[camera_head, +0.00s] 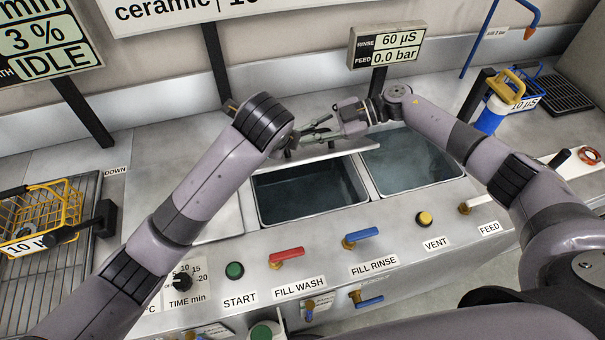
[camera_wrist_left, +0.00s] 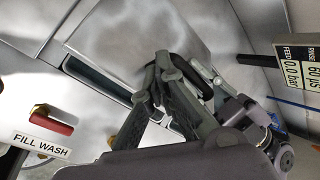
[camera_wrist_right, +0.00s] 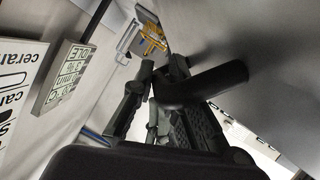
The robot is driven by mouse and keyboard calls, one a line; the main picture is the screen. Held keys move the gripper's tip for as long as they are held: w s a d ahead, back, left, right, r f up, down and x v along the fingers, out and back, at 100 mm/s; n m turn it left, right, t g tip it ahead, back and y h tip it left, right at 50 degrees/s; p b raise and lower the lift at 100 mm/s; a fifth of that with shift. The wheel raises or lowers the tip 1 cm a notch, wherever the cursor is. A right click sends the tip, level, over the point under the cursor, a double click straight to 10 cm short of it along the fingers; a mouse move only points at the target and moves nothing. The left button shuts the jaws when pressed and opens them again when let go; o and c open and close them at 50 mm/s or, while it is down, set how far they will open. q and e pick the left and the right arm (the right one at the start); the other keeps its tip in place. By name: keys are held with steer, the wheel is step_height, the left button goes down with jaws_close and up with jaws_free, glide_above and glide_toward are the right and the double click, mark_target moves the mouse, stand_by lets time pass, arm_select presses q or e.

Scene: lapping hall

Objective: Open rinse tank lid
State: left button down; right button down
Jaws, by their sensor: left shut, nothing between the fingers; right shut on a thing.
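Two water-filled tanks show in the head view: the left tank (camera_head: 310,192) and the right tank (camera_head: 412,162), the one behind FILL RINSE. A grey metal lid plate (camera_wrist_right: 245,40) with a dark bar handle (camera_wrist_right: 215,82) fills the upper right of the right wrist view. My right gripper (camera_wrist_right: 160,72) is shut on the handle; in the head view it (camera_head: 338,126) is behind the tanks. My left gripper (camera_head: 312,137) is shut and empty close beside it; its fingertips (camera_wrist_left: 166,65) overlap the dark handle in the left wrist view, and contact is unclear. The arms hide much of the lid.
The display (camera_head: 386,47) stands behind my right gripper. Red (camera_head: 287,257) and blue (camera_head: 360,238) valve levers line the front panel. A yellow basket (camera_head: 38,222) is at far left; a blue and yellow handled item (camera_head: 492,115) stands right.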

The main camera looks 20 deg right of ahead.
arm_select(q)
steer(key=s+d+f+m+y, duration=0.1)
steer(key=s+d+m, duration=0.1)
steer(key=s+m, duration=0.4)
steer(key=s+d+f+m+y, duration=0.1)
steer(key=s+d+f+m, duration=0.1)
steer(key=s+m, duration=0.4)
steer(key=w+f, duration=0.4)
steer(key=w, duration=0.3)
steer(key=shift+f+n, duration=0.3)
arm_select(e)
steer(key=shift+w, duration=0.1)
arm_select(q)
steer(key=shift+w, duration=0.1)
